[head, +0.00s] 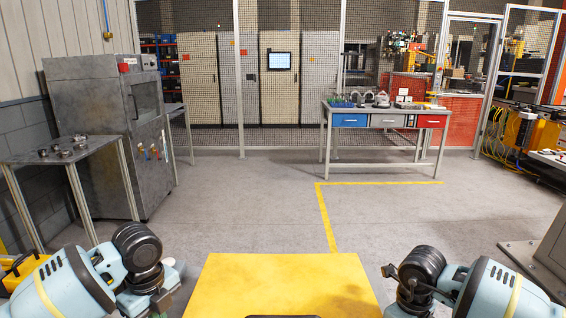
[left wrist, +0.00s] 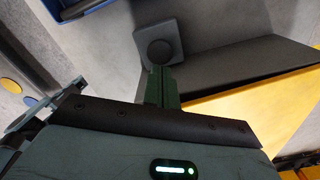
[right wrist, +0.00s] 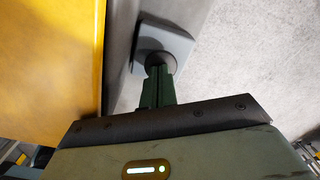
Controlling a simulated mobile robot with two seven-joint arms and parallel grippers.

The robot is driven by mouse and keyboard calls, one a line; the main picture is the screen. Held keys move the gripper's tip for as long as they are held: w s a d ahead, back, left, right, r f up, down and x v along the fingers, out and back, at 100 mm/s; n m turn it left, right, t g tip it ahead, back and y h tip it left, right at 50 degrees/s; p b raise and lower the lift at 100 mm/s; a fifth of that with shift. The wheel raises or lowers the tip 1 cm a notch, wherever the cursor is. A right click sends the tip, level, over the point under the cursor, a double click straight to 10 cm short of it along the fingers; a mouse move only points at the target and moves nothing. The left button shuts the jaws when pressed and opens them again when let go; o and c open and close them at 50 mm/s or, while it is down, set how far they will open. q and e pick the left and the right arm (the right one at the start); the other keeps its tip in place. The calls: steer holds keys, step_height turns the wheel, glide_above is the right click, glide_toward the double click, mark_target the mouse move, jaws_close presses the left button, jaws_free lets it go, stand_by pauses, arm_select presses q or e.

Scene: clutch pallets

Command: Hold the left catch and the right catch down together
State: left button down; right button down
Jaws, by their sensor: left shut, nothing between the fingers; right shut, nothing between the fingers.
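In the left wrist view, a dark grey square pad with a round disc, which looks like the left catch (left wrist: 157,45), is just beyond the tips of my left gripper (left wrist: 160,70). That gripper is shut and empty. In the right wrist view, a light grey square pad with a dark round disc, which looks like the right catch (right wrist: 170,42), is at the tips of my right gripper (right wrist: 159,68). That gripper is shut and empty, and its tips overlap the disc in the picture. I cannot tell whether either gripper touches or presses its pad. My arms hide the catches in the head view.
A yellow panel (head: 275,285) lies between my arms. A grey table with small parts (head: 65,155) and a grey machine (head: 100,100) stand at left. A workbench (head: 385,122) stands at the back before a mesh fence. The floor (head: 240,200) ahead is clear.

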steer(key=shift+r, duration=2.65)
